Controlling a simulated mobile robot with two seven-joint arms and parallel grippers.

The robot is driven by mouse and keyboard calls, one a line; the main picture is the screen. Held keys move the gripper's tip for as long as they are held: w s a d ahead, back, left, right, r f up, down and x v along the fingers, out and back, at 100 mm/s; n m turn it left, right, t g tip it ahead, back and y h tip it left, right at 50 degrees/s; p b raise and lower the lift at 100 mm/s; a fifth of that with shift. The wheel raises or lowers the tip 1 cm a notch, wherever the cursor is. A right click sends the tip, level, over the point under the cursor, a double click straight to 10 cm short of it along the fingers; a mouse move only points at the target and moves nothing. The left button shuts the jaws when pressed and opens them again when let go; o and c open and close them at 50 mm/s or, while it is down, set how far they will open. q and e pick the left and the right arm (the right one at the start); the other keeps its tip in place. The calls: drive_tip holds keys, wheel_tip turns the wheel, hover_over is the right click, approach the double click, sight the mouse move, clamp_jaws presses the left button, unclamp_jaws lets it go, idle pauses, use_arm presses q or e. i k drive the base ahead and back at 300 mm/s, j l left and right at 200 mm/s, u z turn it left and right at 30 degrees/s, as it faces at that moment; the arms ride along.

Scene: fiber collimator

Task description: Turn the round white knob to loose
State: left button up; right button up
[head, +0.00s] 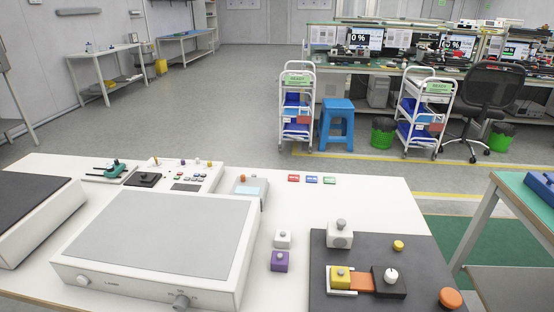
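A round white knob (391,275) sits on top of a small black block (391,288). It stands upright on the dark plate (370,247) at the lower right of the head view. An orange piece (360,283) lies directly left of the black block, with a yellow block (340,280) beyond it in a white holder. The knob's markings are too small to read. Neither of my grippers is in view, and nothing touches the knob.
A large light box (165,240) fills the table's left middle. White (283,240) and purple (279,263) blocks stand between them.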

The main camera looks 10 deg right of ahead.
sight(390, 275)
drive_tip(key=l+z, duration=0.1)
drive_tip(key=z, duration=0.6)
drive_tip(key=l+z, duration=0.15)
drive_tip(key=z, duration=0.2)
